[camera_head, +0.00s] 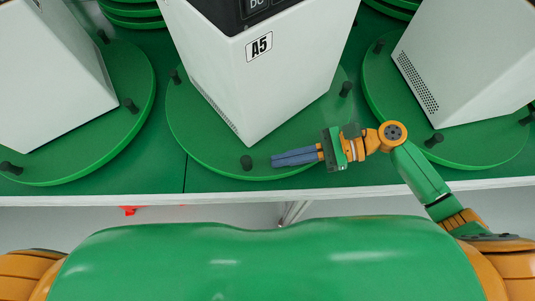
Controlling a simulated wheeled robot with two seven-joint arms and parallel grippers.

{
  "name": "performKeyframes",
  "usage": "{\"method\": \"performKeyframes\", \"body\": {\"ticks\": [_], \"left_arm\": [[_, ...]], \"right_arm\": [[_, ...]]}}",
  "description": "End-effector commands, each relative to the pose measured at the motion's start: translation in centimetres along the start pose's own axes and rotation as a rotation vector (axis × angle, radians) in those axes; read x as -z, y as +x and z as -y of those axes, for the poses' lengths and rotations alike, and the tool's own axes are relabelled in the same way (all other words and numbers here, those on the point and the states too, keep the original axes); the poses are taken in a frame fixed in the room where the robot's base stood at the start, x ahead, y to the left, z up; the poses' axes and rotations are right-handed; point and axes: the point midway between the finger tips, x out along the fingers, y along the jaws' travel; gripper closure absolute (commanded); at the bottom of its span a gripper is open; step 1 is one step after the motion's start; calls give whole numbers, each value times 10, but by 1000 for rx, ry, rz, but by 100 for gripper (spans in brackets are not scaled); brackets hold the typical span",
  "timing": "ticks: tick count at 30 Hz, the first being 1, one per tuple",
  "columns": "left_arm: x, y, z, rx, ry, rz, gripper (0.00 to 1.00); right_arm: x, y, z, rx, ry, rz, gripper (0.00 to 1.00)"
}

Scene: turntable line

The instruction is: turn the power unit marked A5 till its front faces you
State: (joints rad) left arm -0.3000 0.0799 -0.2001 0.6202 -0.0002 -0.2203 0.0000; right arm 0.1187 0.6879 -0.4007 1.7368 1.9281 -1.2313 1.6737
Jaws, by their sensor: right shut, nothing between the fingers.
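The power unit marked A5 (275,85) is a white box with a black section at the top bearing "DC" lettering. One vertical corner points toward me; the A5 label is on the right-hand visible face, and a vent strip is on the left-hand face. It stands on a green turntable (190,125) with dark pegs at its rim. My right gripper (274,160) is shut and empty, pointing left over the turntable's near edge, just right of the near peg (246,162). I cannot tell whether they touch. My left gripper is out of view.
White units on green turntables stand at the left (50,80) and right (465,60), cut off by the picture. Stacked green discs (133,14) show at the back. The green table's pale front edge (100,200) runs between my body and the turntables.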

Motion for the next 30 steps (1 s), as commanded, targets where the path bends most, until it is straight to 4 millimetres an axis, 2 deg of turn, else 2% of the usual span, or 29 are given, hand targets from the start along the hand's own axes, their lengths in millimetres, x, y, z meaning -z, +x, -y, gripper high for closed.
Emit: {"method": "performKeyframes", "body": {"ticks": [1,7,22,26,30], "left_arm": [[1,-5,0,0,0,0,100],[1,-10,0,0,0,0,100],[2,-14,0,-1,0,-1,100],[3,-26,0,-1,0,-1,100],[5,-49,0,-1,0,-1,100]], "right_arm": [[-7,8,0,-1,-3,3,100],[-12,30,0,0,-2,1,100],[-14,36,0,8,2,0,100],[-20,43,-1,41,15,1,100],[-29,58,0,115,41,4,100]]}}
